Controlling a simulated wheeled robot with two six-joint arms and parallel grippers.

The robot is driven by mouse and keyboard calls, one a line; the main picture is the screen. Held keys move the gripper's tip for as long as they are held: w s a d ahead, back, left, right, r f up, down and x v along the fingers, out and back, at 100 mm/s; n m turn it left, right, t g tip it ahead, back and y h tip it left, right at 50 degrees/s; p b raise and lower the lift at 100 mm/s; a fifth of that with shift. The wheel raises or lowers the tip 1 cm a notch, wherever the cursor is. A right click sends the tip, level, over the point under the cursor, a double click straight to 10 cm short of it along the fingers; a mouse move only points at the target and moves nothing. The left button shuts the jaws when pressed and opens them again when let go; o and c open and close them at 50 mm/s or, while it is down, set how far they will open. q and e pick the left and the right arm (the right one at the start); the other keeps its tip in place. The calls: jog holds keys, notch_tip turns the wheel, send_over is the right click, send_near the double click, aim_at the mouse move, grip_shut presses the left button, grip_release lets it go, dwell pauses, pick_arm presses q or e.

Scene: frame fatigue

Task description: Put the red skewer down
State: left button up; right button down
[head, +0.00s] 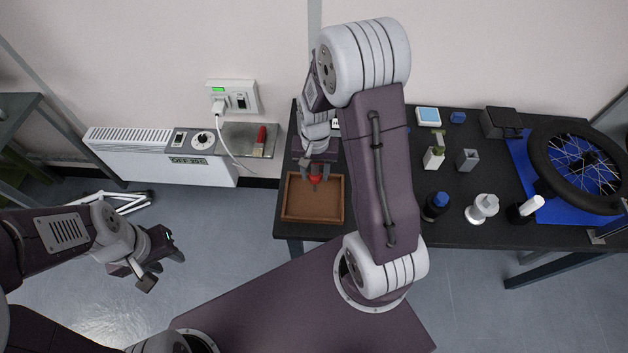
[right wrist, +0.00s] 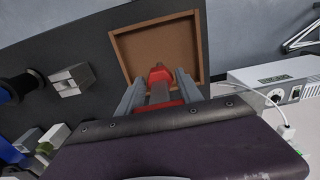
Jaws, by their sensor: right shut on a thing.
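The red skewer (head: 316,176) is held in my right gripper (head: 317,172), over the back part of a brown wooden tray (head: 312,220) at the left end of the black table. In the right wrist view the skewer's red end (right wrist: 159,74) shows between the two grey fingers (right wrist: 158,92), with the tray (right wrist: 156,23) behind it. I cannot tell whether the skewer touches the tray. The tray's visible floor looks empty. My left gripper (head: 162,271) is open and empty, over the floor to the left of the table.
Right of my right arm, the black table (head: 457,231) holds several bottles and small blocks, a dark box (head: 500,123) and a spoked wheel (head: 577,165) on a blue mat. A white cable hangs from the wall socket.

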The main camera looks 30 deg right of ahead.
aim_at(314, 182)
jog(key=shift+a+f, duration=0.1)
jog(key=shift+a, duration=0.1)
notch_tip(314, 182, down, 3)
jog(key=shift+s+f, duration=0.1)
jog(key=shift+f, duration=0.45)
jog(key=shift+f, duration=0.15)
jog(key=c, duration=0.8)
grip_release()
jog(key=shift+o, duration=0.2)
